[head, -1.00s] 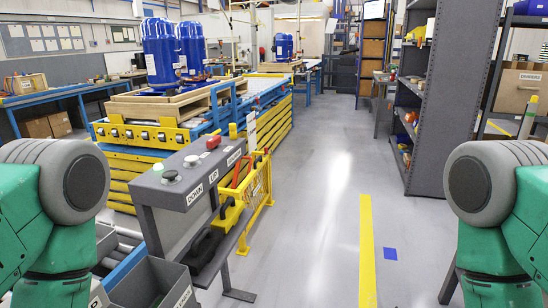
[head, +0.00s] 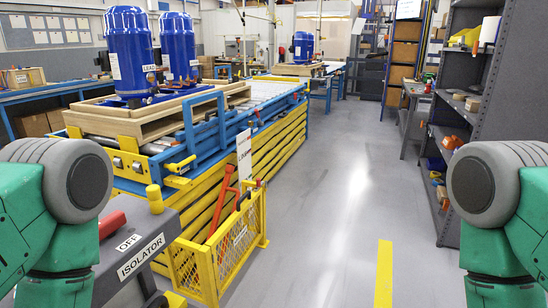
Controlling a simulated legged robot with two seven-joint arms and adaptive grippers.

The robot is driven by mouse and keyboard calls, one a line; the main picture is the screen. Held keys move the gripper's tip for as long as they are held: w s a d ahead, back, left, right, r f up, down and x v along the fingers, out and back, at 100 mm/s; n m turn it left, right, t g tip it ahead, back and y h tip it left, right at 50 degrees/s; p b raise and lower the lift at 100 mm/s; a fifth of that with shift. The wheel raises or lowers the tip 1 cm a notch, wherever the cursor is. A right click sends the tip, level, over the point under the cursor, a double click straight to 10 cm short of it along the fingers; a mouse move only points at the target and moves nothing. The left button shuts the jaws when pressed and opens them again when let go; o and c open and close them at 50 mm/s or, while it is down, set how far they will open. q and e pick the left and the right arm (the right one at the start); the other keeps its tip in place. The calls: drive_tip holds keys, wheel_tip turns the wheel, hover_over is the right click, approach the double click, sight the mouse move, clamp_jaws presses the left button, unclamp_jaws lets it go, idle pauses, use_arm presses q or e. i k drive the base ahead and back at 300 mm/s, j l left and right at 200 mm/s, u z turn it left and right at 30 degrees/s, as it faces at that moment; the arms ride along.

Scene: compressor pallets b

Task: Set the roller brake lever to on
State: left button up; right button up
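The conveyor (head: 262,142) has a yellow slatted side, blue rails and rollers, and runs away from me at left of centre. Yellow handle-like parts (head: 180,164) stick out at its near right corner. I cannot tell whether one is the roller brake lever, and I can read no "on" mark. A long red bar (head: 221,207) leans in a yellow mesh holder (head: 236,242) beside the conveyor. My two green arms show at the left and right edges. Both grippers are out of view, and no contact is seen.
A grey console (head: 158,228) labelled ISOLATOR and OFF stands at the lower left. A blue compressor (head: 127,60) marked LEAD stands on a wooden pallet (head: 145,122) on the conveyor. Grey shelving (head: 478,110) stands at right. The aisle floor (head: 335,190) between is clear.

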sight(259, 122)
drive_tip(key=i+l, duration=0.35)
drive_tip(key=i, duration=0.25)
drive_tip(key=i+l+u, duration=0.1)
drive_tip(key=i+l, duration=0.25)
drive_tip(key=i, duration=0.25)
drive_tip(key=i+l, duration=0.4)
drive_tip(key=i, duration=0.15)
drive_tip(key=u, duration=0.05)
